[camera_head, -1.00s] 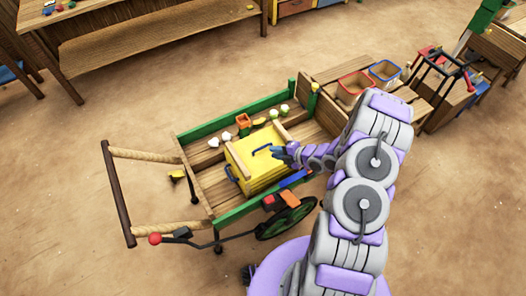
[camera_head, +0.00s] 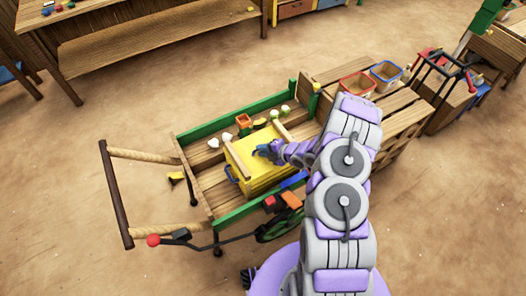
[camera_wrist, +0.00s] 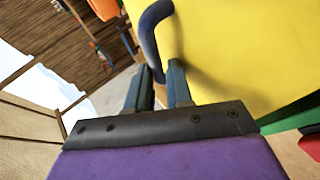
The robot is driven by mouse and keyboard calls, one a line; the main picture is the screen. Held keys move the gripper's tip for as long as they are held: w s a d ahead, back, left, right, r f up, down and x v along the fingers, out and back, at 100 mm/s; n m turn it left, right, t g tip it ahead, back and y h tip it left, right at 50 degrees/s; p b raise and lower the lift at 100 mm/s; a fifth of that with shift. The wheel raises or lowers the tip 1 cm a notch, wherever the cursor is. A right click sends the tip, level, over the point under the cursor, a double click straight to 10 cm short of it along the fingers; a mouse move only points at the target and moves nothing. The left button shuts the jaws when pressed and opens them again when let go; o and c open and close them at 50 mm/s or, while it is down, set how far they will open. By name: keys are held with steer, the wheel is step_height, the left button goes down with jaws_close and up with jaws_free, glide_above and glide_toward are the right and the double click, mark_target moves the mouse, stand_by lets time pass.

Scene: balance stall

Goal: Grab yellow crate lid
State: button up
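The yellow crate (camera_head: 245,166) stands in the wooden cart, and its yellow lid (camera_head: 240,152) is on top. A curved blue handle (camera_wrist: 150,32) rises from the lid in the wrist view. My gripper (camera_head: 263,153) is over the lid at the handle, which it mostly hides in the head view. In the wrist view my gripper's two fingers (camera_wrist: 160,68) are apart. The lower end of the handle appears between or just beyond the fingertips; I cannot tell whether they touch it.
The cart has green side rails (camera_head: 215,123) and a rope-wrapped frame (camera_head: 145,155) at left. Small white and green items lie behind the crate. Red-rimmed (camera_head: 357,85) and blue-rimmed (camera_head: 386,72) bins stand on a slatted surface at right. A wooden bench (camera_head: 160,35) stands behind.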

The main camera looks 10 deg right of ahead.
jaws_close()
stand_by(0.5)
